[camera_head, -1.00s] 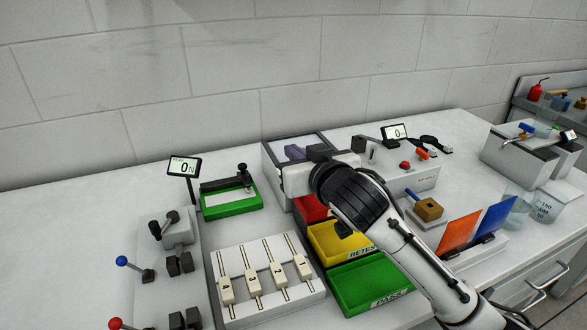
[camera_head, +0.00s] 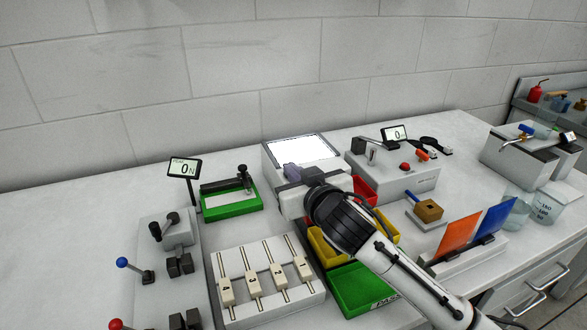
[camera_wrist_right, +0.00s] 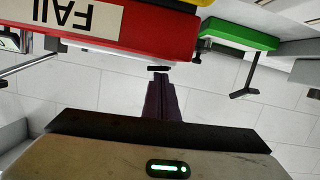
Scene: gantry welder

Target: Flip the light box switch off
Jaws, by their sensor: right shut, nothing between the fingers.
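The light box (camera_head: 271,163) stands at the back middle of the bench, and its top panel (camera_head: 304,148) glows bright white. My right gripper (camera_head: 291,170) is at the near edge of the box, its purple fingers shut and empty. The shut fingers also show in the right wrist view (camera_wrist_right: 160,85), with a small dark piece at their tips that I cannot identify. The switch is not clearly visible; my gripper and wrist cover much of the box's front. I cannot tell whether the fingers touch the box. My left gripper is not in view.
Red (camera_head: 364,188), yellow (camera_head: 324,249) and green (camera_head: 362,289) bins lie under and beside my right arm. A slider panel (camera_head: 235,252) and a green-based gauge (camera_head: 230,207) are on the left. A grey box with a red button (camera_head: 404,165) stands close right.

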